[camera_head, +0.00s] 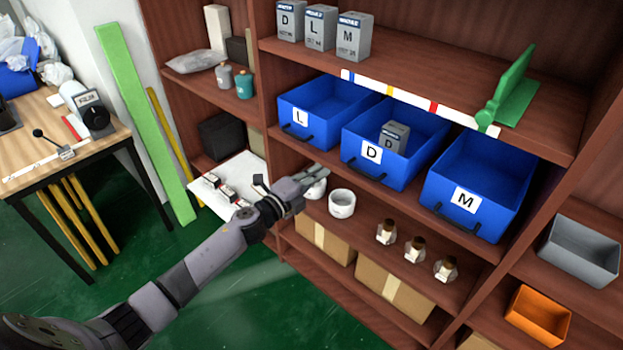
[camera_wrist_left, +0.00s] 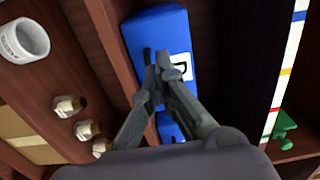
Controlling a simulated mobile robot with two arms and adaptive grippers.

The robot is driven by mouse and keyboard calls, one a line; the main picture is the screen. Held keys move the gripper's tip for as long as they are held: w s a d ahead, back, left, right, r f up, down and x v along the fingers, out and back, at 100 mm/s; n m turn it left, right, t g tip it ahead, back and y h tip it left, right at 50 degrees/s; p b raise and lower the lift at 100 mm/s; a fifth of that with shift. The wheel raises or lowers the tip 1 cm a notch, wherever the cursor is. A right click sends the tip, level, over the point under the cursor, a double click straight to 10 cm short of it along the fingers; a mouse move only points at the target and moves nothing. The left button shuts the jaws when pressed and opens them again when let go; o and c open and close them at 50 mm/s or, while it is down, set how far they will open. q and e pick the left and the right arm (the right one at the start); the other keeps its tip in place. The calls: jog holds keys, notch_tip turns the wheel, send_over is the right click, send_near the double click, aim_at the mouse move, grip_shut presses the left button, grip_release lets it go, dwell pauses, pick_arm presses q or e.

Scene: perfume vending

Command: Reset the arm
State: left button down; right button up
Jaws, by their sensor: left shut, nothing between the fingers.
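My left arm reaches in from the lower left in the head view. Its gripper (camera_head: 318,173) is shut and empty, in front of the shelf that holds the blue bins, just below the L bin (camera_head: 325,108). In the left wrist view the fingers (camera_wrist_left: 156,78) come together in front of a blue bin (camera_wrist_left: 150,30) with a white label, partly hidden by them. The D bin (camera_head: 398,150) holds a grey box (camera_head: 394,136) marked D. The M bin (camera_head: 478,185) looks empty. My right gripper is not in view.
A white cup (camera_head: 341,203) and several small bottles (camera_head: 414,250) stand on the lower shelf near my gripper. Grey boxes (camera_head: 320,27) and a green item (camera_head: 510,95) are on the upper shelf. A wooden table (camera_head: 60,145) stands at left. The green floor (camera_head: 240,310) is open.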

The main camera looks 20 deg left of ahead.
pick_arm(q)
jog(key=s+a+f+n+g+y, duration=0.2)
jog(key=s+f+n, duration=0.2)
jog(key=s+f, duration=0.55)
jog(key=s+a+f+n+g+y, duration=0.2)
jog(key=s+f+n+g, duration=0.15)
jog(key=f, duration=1.15)
jog(key=s+a+f+n+g+y, duration=0.2)
jog(key=s+f+n, duration=0.3)
jog(key=s+f, duration=0.5)
jog(key=s+d+f+n+g, duration=0.2)
jog(key=s+f, duration=0.4)
jog(key=s, duration=0.5)
jog(key=s+d+f+n+g, duration=0.2)
jog(key=s+f, duration=0.5)
jog(key=s, duration=0.5)
jog(key=s+d+f+n+g, duration=0.1)
jog(key=s+f+n+g, duration=0.2)
jog(key=s, duration=0.9)
notch_tip(320, 180, down, 4)
jog(key=shift+s+d+r+g, duration=0.2)
jog(key=shift+d+g, duration=0.2)
jog(key=shift+g, duration=0.35)
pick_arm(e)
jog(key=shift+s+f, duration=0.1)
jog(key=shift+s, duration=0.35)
